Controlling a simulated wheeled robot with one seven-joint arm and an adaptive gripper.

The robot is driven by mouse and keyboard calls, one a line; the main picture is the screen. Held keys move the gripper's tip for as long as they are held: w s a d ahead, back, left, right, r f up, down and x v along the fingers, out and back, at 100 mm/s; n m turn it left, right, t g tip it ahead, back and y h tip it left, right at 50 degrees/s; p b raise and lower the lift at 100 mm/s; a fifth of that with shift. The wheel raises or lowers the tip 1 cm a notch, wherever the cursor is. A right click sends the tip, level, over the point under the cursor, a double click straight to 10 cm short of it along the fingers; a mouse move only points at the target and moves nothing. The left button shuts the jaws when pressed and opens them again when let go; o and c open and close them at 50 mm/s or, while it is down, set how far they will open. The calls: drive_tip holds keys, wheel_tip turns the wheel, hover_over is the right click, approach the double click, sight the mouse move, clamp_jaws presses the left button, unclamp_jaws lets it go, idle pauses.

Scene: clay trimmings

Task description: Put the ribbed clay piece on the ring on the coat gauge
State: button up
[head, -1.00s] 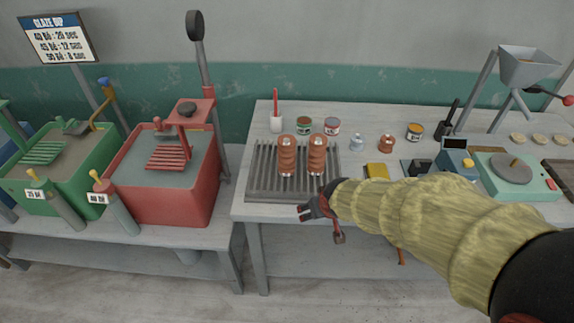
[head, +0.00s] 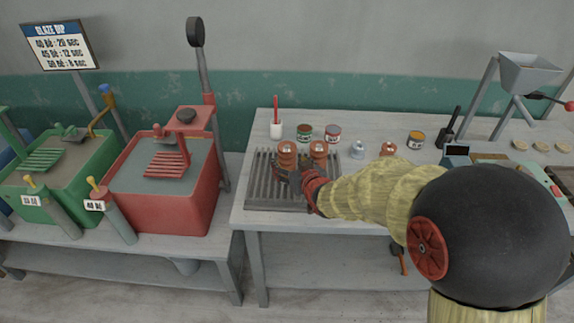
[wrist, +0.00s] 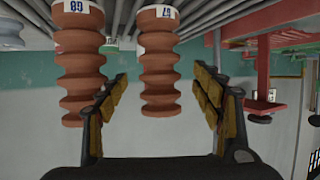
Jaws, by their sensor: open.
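Two ribbed reddish-brown clay pieces stand side by side on a grey slatted rack (head: 262,200): a left one (head: 287,152) and a right one (head: 318,150) in the head view. Their lower parts are hidden behind my gripper (head: 299,181). The wrist view looks upside down; one numbered piece (wrist: 160,65) lies between the lines of my open, empty fingers, and the other (wrist: 78,60) is outside them. I cannot tell how deep the piece sits between the fingers. A small device with a dark screen (head: 457,150) stands to the right; I cannot tell whether it is the coat gauge. My arm hides much there.
A white cup with a red tool (head: 276,128) and paint tins (head: 304,133) stand behind the rack. A small bell-shaped piece (head: 357,150) and a brown one (head: 388,149) are to its right. A red glaze tank (head: 165,205) stands left, a hopper (head: 528,70) far right.

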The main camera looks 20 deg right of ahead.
drive_tip(key=b+x, duration=0.1)
drive_tip(key=x, duration=0.3)
drive_tip(key=shift+c, duration=0.8)
drive_tip(key=c, duration=1.5)
clamp_jaws()
drive_tip(key=shift+r, duration=0.15)
